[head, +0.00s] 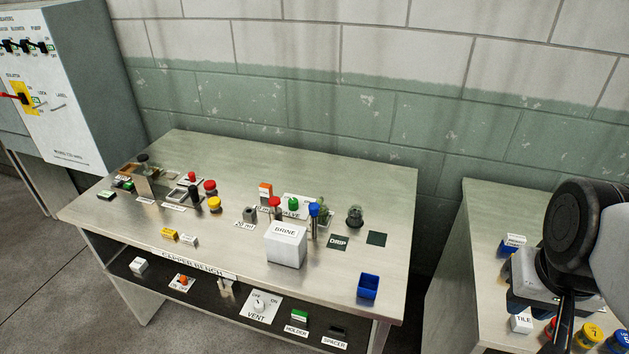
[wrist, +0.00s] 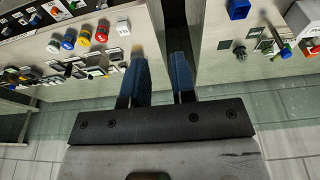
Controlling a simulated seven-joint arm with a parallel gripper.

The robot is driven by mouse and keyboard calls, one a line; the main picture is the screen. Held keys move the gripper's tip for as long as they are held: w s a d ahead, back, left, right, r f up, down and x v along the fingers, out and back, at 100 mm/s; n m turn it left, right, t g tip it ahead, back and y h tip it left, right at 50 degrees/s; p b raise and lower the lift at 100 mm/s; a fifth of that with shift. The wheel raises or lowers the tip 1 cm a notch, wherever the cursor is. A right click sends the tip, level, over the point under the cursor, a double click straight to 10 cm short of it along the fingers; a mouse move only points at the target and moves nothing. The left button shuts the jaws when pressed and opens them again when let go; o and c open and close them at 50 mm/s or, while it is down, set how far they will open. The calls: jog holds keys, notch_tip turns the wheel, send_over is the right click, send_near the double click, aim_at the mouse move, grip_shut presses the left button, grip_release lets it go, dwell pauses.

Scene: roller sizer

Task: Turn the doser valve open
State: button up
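No part in either view carries a label I can read as doser, so I cannot tell which one is the doser valve. A blue-topped upright part (head: 314,210) stands among several fittings on the capper bench, with a red-topped part (head: 275,203) and a green knob (head: 293,203) beside it. My gripper (wrist: 158,72) shows two blue fingers apart with nothing between them. In the head view it is at the right edge, over the right-hand bench and well away from the capper bench fittings, partly hidden by my arm.
The capper bench (head: 230,255) holds a white BRINE box (head: 286,245), a blue bin (head: 368,286) and a VENT dial (head: 260,305) on its lower shelf. The right bench (head: 475,230) carries several coloured caps and a TILE block (head: 521,323). A gap separates the benches.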

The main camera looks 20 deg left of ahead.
jog(key=o, duration=0.5)
jog(key=shift+w+a+r, duration=0.15)
jog(key=shift+w+r, duration=0.1)
jog(key=shift+w, duration=0.35)
jog(key=shift+c, duration=0.2)
jog(key=shift+o, duration=0.7)
jog(key=w+a+r+n, duration=0.1)
jog(key=w+a+n, duration=0.1)
jog(key=w, duration=0.5)
jog(key=shift+w+a+r+n+g, duration=0.25)
jog(key=shift+a+r+n+g, duration=0.1)
jog(key=shift+a+g, duration=0.1)
jog(key=w+a+n, duration=0.3)
jog(key=w+a, duration=0.2)
jog(key=w, duration=0.4)
jog(key=n+g+h, duration=0.2)
jog(key=n+h, duration=0.2)
jog(key=n, duration=0.9)
send_over(293, 200)
jog(key=a, duration=0.3)
notch_tip(293, 200, down, 26)
jog(key=r, duration=0.1)
jog(key=shift+f+m, duration=0.2)
jog(key=shift+m, duration=0.05)
jog(key=shift+f, duration=0.15)
jog(key=shift+x, duration=3.75)
